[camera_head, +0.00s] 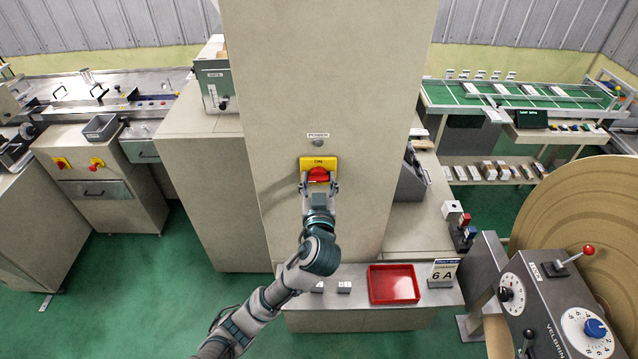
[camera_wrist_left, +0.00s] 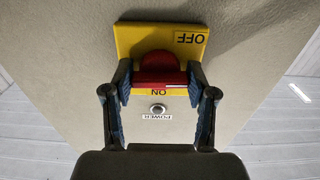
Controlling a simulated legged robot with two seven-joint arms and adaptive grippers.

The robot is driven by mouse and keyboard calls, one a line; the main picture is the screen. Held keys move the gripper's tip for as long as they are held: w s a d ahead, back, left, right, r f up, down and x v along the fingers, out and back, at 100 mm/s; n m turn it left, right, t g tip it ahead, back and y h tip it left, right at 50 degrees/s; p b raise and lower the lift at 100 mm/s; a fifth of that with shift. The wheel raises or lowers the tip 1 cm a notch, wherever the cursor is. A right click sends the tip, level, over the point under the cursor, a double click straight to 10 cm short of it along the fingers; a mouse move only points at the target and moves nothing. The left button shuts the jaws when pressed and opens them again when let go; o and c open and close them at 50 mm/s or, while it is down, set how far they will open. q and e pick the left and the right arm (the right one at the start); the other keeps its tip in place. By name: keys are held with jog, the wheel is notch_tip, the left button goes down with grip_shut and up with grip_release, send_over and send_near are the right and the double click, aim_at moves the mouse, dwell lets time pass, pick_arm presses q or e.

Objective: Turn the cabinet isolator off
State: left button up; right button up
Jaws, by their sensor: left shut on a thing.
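The cabinet isolator is a yellow plate (camera_head: 332,161) with a red rotary knob (camera_head: 318,174) on the tall beige cabinet (camera_head: 340,75). The plate reads ON at its top in the head view. In the left wrist view, which looks inverted, the plate (camera_wrist_left: 140,37) reads OFF at the far end and ON at the near end. The knob (camera_wrist_left: 158,69) has a bar lying crosswise, with a white mark toward its right end. My left gripper (camera_head: 319,185) is shut on the knob, with one finger at each side of it (camera_wrist_left: 160,80). My right gripper is not in view.
A POWER label (camera_head: 318,135) and a small round indicator (camera_head: 318,143) sit above the plate. Below stands a low bench (camera_head: 425,298) with a red tray (camera_head: 394,284) and a 6 A sign (camera_head: 443,272). A grey control box (camera_head: 556,310) stands at lower right.

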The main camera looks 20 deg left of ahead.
pick_arm(q)
jog(key=o, duration=1.2)
jog(key=shift+c, duration=0.2)
jog(key=v, duration=1.2)
jog(key=shift+d, duration=0.1)
